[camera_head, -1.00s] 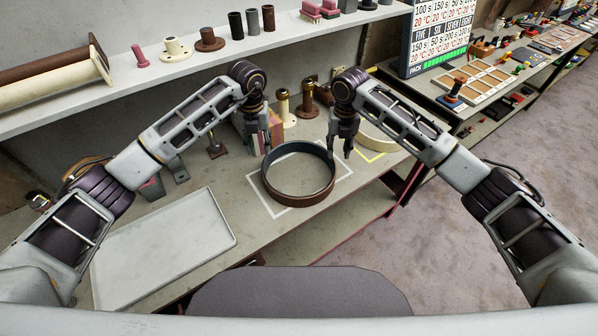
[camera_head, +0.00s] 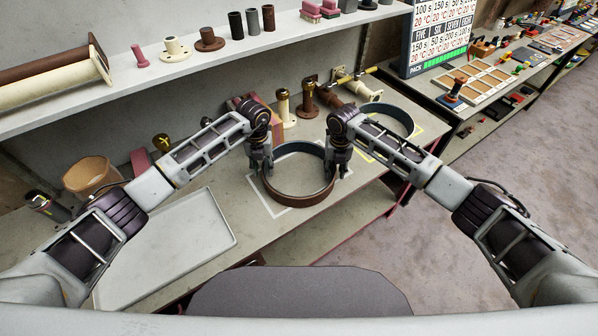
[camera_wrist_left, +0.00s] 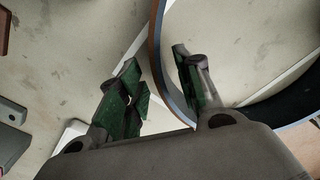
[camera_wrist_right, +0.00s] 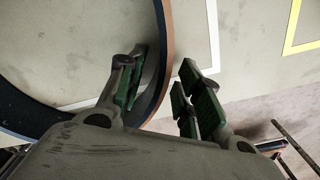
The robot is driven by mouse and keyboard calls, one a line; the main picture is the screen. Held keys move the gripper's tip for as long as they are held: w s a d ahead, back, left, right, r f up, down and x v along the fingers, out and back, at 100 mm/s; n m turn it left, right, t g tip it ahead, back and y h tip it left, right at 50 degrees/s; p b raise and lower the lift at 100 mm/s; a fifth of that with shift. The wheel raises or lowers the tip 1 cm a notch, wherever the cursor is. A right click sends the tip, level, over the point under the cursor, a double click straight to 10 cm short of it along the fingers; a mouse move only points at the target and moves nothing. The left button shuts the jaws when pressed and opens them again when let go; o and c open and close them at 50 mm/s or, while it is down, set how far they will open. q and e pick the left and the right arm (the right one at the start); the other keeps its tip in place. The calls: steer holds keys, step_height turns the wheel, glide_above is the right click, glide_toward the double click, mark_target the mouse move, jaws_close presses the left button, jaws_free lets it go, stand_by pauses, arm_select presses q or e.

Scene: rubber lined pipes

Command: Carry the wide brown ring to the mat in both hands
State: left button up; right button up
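The wide brown ring (camera_head: 298,193), with a dark lining, lies flat on the workbench over a white outlined square. My left gripper (camera_head: 260,168) is at its left side, and my right gripper (camera_head: 340,167) is at its right side. In the left wrist view, the ring wall (camera_wrist_left: 157,50) passes between open green-padded fingers (camera_wrist_left: 160,95). In the right wrist view, the wall (camera_wrist_right: 166,60) also lies between parted fingers (camera_wrist_right: 168,90). Gaps show beside the wall in both. A pale grey rimmed rectangle (camera_head: 170,252), perhaps the mat, lies empty at the left front.
Flanged pipe pieces (camera_head: 308,100) stand behind the brown ring. A wall shelf (camera_head: 185,70) with small parts runs above. A tan bowl (camera_head: 90,175) is at the left.

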arm_select(q)
steer(key=shift+f, duration=0.2)
arm_select(e)
steer(key=shift+f, duration=0.25)
arm_select(q)
jaws_close()
arm_select(e)
jaws_close()
